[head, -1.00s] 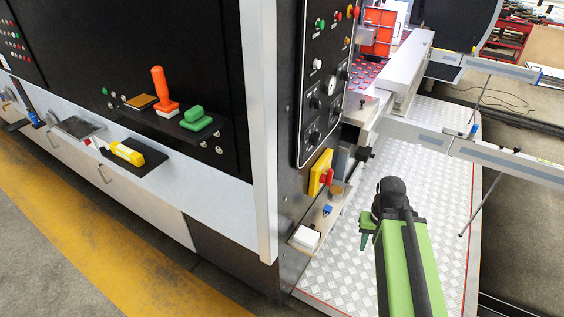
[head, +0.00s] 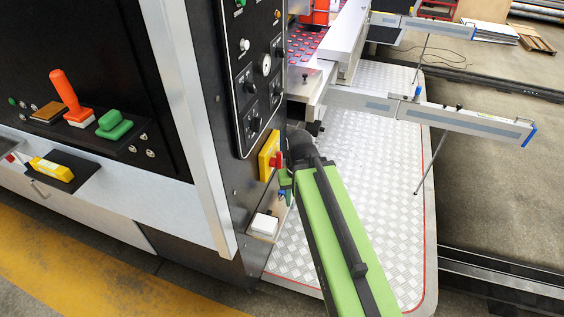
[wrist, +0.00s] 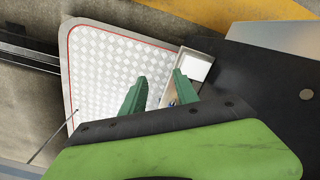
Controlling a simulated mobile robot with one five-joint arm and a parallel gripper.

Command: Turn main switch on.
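The main switch is a yellow plate (head: 265,158) with a red knob (head: 276,160) on the dark side panel of the machine, below the control panel. My gripper (head: 285,184) is just below and right of the red knob in the head view. Its fingertips are small there, and I cannot tell whether they touch the switch. In the wrist view, the two green fingers of my gripper (wrist: 158,82) are apart with nothing held between them. The switch is not visible in the wrist view.
A white box (head: 264,224) sits on a small ledge below the switch, and shows in the wrist view (wrist: 195,67). The black control panel (head: 250,85) is above. The checkered metal platform (head: 375,190) to the right is clear. Metal rails (head: 440,110) extend over it.

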